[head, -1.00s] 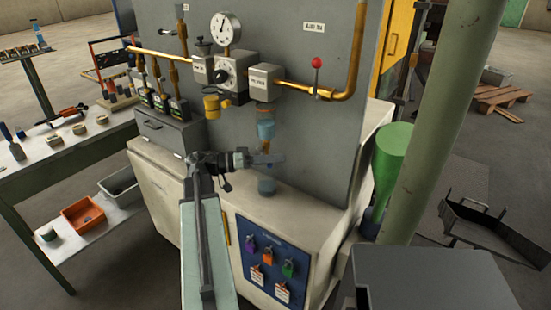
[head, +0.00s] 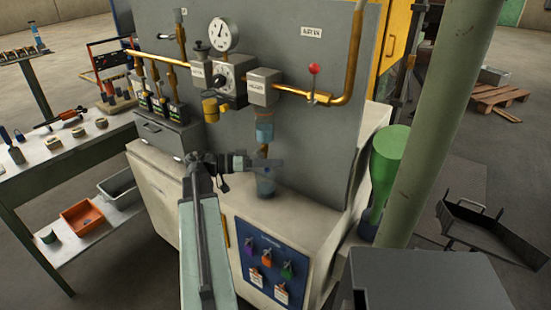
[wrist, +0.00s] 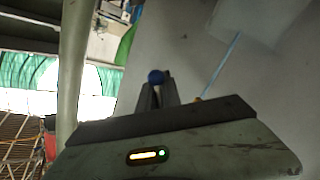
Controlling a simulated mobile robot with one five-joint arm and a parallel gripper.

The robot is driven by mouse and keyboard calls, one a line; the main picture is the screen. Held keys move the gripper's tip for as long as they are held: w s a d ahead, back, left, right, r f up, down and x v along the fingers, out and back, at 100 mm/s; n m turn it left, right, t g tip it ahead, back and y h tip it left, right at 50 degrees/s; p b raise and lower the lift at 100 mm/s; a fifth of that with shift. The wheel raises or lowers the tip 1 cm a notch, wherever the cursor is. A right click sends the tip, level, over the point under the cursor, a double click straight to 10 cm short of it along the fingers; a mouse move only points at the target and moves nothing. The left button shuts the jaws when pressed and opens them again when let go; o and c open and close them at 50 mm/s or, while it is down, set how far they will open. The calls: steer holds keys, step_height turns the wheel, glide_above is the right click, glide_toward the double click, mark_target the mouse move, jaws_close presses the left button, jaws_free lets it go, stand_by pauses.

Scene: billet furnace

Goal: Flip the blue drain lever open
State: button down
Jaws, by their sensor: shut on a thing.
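My gripper (head: 268,166) reaches in from the left, just below the blue-banded filter bowl (head: 264,132) on the pipework. In the wrist view my gripper (wrist: 157,90) is shut on a small round blue tip (wrist: 156,76), which looks like the end of the blue drain lever. The rest of the lever is hidden by the fingers. In the head view the lever is too small and covered to make out. A bluish clear cup (head: 265,187) stands on the ledge beneath my gripper.
Above are a pressure gauge (head: 223,35), a regulator block (head: 230,74), a brass pipe (head: 289,89) and a red-knobbed lever (head: 314,69). A green post (head: 445,110) and a green funnel-like vessel (head: 389,160) stand to the right. A workbench (head: 95,155) is at left.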

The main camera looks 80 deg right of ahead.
steer(key=shift+w+d+f+m+t+h+p, duration=0.1)
steer(key=shift+w+d+f+m+t+p, duration=0.1)
steer(key=shift+w+f+m+t+p, duration=0.75)
steer(key=shift+w+d+r+m+t+h+p, duration=0.15)
steer(key=shift+m+t+p, duration=0.45)
steer(key=shift+t+p, duration=1)
steer(key=shift+w+d+f+m+t+h+p, duration=0.1)
steer(key=shift+w+d+f+m+t+p, duration=0.35)
steer(key=shift+p, duration=1.25)
steer(key=shift+a+f+m+t, duration=0.1)
steer(key=shift+a+m+t, duration=0.05)
steer(key=shift+m+t, duration=0.15)
steer(key=c, duration=1.6)
jaws_free()
steer(key=shift+a, duration=0.1)
steer(key=shift+o, duration=0.2)
steer(key=p+v, duration=0.4)
steer(key=v, duration=0.4)
